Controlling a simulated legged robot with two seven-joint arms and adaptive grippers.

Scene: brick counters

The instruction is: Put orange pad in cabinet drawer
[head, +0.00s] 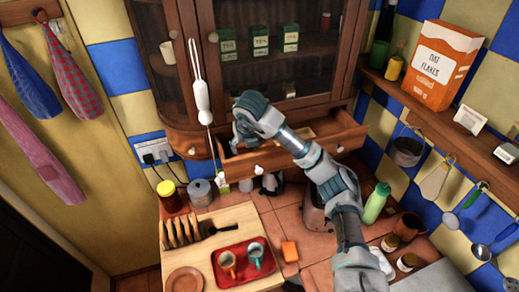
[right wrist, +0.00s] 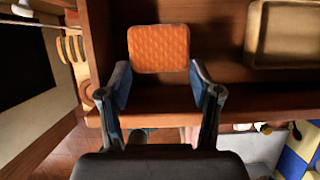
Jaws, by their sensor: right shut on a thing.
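The orange pad (right wrist: 158,48), a textured rounded square, is between the fingertips of my right gripper (right wrist: 160,85) in the right wrist view. The fingers are shut on its near sides. In the head view my right gripper (head: 238,138) is at the left part of the open cabinet drawer (head: 262,160), and the hand hides the pad. The wooden drawer also shows behind and below the pad in the right wrist view (right wrist: 225,100). Whether the pad touches the drawer floor cannot be told. My left gripper is not in view.
A pale wooden tray (right wrist: 285,35) occupies the drawer's right part. A white utensil (head: 201,95) hangs left of my gripper. Below are a red tray (head: 222,281) with cups, an orange block (head: 290,251), a jar (head: 170,197) and a green bottle (head: 376,203).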

